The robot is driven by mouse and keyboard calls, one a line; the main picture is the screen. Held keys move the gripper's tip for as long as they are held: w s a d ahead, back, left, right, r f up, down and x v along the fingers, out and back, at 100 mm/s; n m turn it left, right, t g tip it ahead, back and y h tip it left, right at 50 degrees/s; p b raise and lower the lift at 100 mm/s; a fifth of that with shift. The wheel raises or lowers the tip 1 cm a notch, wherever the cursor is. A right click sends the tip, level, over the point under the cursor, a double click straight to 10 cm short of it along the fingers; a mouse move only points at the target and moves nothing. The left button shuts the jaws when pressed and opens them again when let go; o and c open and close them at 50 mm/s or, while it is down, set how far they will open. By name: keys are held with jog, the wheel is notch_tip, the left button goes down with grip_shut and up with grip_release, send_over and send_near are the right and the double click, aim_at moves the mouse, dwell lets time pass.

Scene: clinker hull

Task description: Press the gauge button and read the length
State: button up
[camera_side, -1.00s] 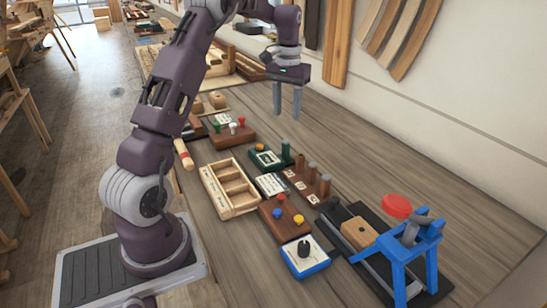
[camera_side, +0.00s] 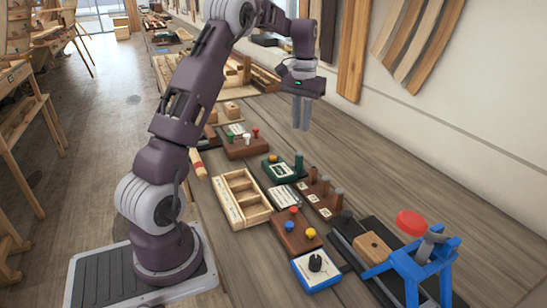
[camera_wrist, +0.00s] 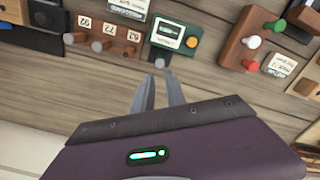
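The gauge is a green box (camera_side: 280,172) with a dark display and a white label, in the middle of the bench in the side view. It also shows at the top middle of the wrist view (camera_wrist: 167,44). Its orange-yellow button (camera_side: 273,158) shows in the wrist view too (camera_wrist: 192,42). The display is too small to read. My gripper (camera_side: 301,128) hangs above the bench beyond the gauge, fingers down. In the wrist view its fingers (camera_wrist: 161,76) are empty with a small gap between them, apart from the gauge.
A brown board with several upright pegs (camera_side: 321,196) stands beside the gauge. A wooden compartment tray (camera_side: 243,200), brown button boxes (camera_side: 297,234) and (camera_side: 240,147), and a blue dial box (camera_side: 316,272) are close by. A blue stand (camera_side: 425,268) is at front right.

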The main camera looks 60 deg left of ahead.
grip_shut()
dwell(1.4)
jog(key=n+t+h, duration=0.4)
jog(key=n+t, duration=0.4)
jog(key=n, duration=0.8)
send_over(270, 157)
jog(key=shift+f, duration=0.25)
jog(key=shift+f, duration=4.4)
